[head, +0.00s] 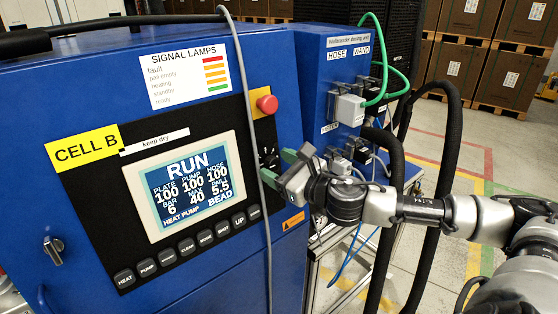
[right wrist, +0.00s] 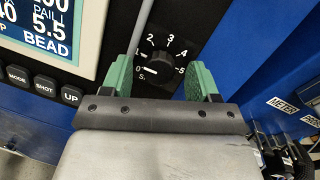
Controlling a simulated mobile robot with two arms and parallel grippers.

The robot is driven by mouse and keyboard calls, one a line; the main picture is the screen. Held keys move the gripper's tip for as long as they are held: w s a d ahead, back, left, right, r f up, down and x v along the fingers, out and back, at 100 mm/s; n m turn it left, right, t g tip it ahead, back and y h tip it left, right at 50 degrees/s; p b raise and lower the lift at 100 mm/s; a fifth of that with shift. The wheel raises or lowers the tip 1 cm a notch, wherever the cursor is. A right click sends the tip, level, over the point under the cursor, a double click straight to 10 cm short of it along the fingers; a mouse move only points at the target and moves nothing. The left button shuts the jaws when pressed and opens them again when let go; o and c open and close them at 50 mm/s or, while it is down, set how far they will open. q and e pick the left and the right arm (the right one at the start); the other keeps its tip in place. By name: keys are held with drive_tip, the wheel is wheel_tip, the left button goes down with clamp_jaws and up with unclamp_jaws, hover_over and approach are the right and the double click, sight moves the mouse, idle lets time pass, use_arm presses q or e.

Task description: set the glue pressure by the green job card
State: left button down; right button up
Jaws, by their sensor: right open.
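The black pressure knob (right wrist: 160,64) sits on the machine's black panel, with a white scale up to 5 around it. Its white mark points left, near 0. It also shows small in the head view (head: 268,158), partly hidden. My right gripper (right wrist: 161,78) is open, its green fingers on either side of the knob; I cannot tell whether they touch it. In the head view it reaches in from the right (head: 280,167). No green job card shows. My left gripper is out of view.
A grey cable (head: 245,90) hangs down the panel front and passes close to the knob and one finger. A red stop button (head: 267,104) is above. Buttons (head: 186,246) run below the display. Black hoses (head: 392,200) and connectors (head: 350,108) are at the right.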

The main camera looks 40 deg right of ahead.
drive_tip(key=c, duration=0.9)
drive_tip(key=shift+m, duration=0.3)
